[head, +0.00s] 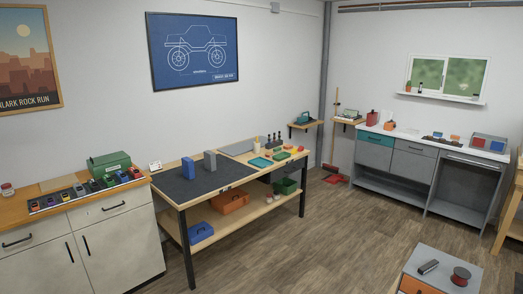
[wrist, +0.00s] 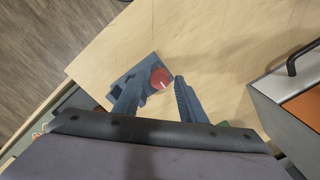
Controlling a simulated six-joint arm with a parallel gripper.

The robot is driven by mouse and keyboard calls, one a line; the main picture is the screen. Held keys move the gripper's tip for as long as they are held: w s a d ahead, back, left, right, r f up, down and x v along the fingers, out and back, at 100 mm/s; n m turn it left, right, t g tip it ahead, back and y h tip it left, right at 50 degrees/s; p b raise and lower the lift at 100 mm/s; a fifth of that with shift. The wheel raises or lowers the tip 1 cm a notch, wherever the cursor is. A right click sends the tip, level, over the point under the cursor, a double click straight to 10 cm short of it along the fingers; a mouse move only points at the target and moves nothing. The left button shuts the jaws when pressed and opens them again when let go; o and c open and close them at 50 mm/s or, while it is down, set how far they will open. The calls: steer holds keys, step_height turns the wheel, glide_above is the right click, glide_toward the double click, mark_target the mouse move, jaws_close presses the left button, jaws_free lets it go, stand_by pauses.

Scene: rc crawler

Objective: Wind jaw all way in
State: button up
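In the wrist view, a round red knob (wrist: 160,78) with a white mark sits on a blue-grey fixture (wrist: 147,70), which looks like the vise, on a light wood top. My gripper (wrist: 158,79) is open, with one dark finger on each side of the knob. The right finger has a visible gap to the knob. The left finger overlaps the fixture in the picture, so I cannot tell whether it touches. The jaw and its position cannot be made out. My gripper and the knob do not show in the head view.
The wood top (wrist: 220,40) around the fixture is mostly clear. In the head view, a workbench with a dark mat (head: 190,185) stands by the wall.

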steer(key=shift+c, duration=0.7)
steer(key=c, duration=0.8)
steer(key=shift+m+p, duration=0.3)
steer(key=shift+m, duration=1.2)
steer(key=shift+m, duration=1.5)
